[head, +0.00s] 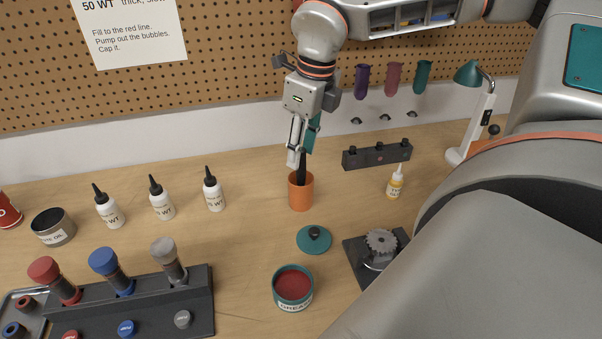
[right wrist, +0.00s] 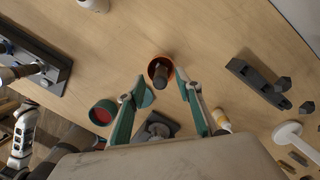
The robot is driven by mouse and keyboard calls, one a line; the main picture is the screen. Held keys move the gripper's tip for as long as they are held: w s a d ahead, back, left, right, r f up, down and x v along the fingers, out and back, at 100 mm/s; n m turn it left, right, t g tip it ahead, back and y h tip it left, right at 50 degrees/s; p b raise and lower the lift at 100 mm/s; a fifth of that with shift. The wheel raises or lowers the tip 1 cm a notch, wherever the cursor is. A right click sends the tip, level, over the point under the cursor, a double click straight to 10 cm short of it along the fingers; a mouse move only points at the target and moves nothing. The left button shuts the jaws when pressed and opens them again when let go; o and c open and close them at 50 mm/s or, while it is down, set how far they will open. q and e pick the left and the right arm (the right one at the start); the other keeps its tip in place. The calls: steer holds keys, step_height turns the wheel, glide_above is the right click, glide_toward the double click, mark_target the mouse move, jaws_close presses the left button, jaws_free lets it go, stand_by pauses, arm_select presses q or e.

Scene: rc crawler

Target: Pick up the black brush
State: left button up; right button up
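The black brush (head: 301,167) stands upright in an orange cup (head: 301,194) on the bench, with its dark handle sticking up out of the rim. My right gripper (head: 297,156) points down from above, with its fingers around the height of the handle's top. In the right wrist view, my right gripper (right wrist: 161,75) is open. The brush (right wrist: 160,77) shows end-on in the orange cup (right wrist: 153,66), between and beyond the fingertips. I cannot tell whether a finger touches it. My left gripper is not seen in the head view.
A green lid (head: 314,240) and a grease tin (head: 293,288) stand in front of the cup. White bottles (head: 162,198) stand to the left. A black block (head: 377,154), a small yellow bottle (head: 395,183) and a gear stand (head: 381,244) are to the right. A pegboard (head: 230,60) rises behind.

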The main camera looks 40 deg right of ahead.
steer(key=shift+w+f, duration=0.15)
steer(key=shift+f, duration=0.85)
jaws_close()
